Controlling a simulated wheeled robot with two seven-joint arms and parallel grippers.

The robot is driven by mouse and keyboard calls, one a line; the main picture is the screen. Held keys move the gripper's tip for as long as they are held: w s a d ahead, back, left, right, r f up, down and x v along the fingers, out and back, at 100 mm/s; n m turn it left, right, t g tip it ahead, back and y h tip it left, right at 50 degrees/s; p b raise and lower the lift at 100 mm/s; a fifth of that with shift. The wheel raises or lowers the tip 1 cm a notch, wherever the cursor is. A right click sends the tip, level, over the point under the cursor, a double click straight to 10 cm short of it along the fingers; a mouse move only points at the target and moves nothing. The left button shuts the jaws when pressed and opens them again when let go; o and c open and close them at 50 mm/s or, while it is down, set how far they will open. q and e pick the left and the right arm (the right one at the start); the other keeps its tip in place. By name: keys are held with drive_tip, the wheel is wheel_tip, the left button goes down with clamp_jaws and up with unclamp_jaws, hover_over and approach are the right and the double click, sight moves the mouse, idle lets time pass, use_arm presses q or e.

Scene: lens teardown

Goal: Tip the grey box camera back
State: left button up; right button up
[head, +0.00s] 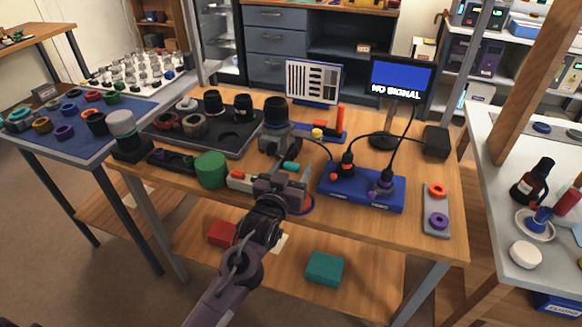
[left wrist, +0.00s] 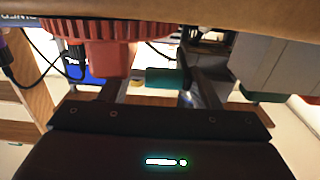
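The grey box camera (head: 283,140) stands on the wooden bench in the head view, with a black lens barrel (head: 275,110) upright on its top. My left gripper (head: 288,178) is in front of it, nearer the bench's front edge and apart from it. In the left wrist view its two fingers (left wrist: 160,88) are spread. A small teal piece (left wrist: 165,78) shows between or just beyond them; I cannot tell whether they touch it. It also shows in the head view (head: 291,166). My right gripper is not in view.
A red ribbed part (left wrist: 100,40) is close to one finger. The blue box with cables (head: 362,190) is right of the gripper, the green cylinder (head: 211,170) left. Behind are the dark parts tray (head: 225,138), a chart (head: 313,82) and a monitor (head: 401,79) reading "NO SIGNAL".

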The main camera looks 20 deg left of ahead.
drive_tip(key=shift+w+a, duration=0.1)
use_arm(q)
drive_tip(key=shift+s+a, duration=0.1)
drive_tip(key=shift+s, duration=0.2)
drive_tip(key=s, duration=0.6)
drive_tip(key=shift+s, duration=0.6)
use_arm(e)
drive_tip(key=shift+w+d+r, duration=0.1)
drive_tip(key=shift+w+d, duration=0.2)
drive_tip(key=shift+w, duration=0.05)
